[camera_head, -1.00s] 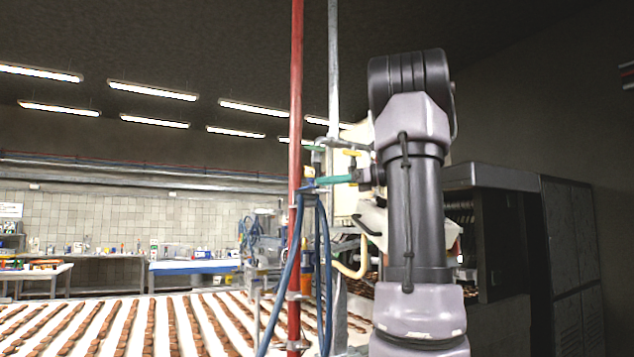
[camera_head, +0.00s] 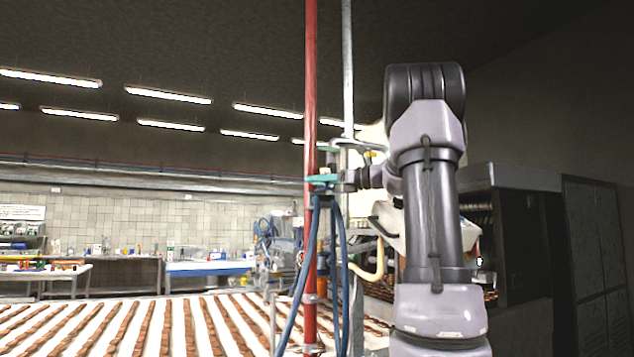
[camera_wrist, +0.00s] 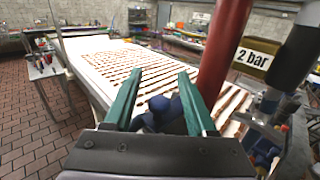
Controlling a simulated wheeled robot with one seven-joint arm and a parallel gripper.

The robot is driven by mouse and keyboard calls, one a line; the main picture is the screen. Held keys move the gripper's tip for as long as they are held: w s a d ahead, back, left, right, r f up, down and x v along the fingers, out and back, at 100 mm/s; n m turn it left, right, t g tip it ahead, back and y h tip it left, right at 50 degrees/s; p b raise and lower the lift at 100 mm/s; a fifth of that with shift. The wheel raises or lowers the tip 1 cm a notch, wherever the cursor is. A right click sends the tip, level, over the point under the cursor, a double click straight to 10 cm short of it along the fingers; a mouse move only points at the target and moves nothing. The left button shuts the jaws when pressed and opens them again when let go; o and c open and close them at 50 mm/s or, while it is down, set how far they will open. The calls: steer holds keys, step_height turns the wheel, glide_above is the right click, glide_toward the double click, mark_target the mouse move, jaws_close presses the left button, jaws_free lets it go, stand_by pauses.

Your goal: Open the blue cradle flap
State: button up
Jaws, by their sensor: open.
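My gripper (camera_head: 322,179) is open, with its green fingers at the red pipe, just above the blue hoses. In the wrist view its two green fingers (camera_wrist: 162,80) stand apart. A dark blue rounded form (camera_wrist: 165,110) lies between them near the palm; I cannot tell whether it is the cradle flap or the hose, or whether the fingers touch it. In the head view a small blue part (camera_head: 325,189) shows just under the fingers at the top of the hoses. The flap cannot be clearly made out, and the fingers partly hide this area.
The red pipe (camera_head: 311,90) and a grey pipe (camera_head: 347,70) stand upright close to my gripper. Blue hoses (camera_head: 340,255) hang below. A "2 bar" sign (camera_wrist: 254,58) is at the right. A conveyor (camera_head: 95,330) with rows of brown bars spreads behind.

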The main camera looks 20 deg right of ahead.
steer(key=shift+w+a, duration=0.1)
jaws_close()
stand_by(1.4)
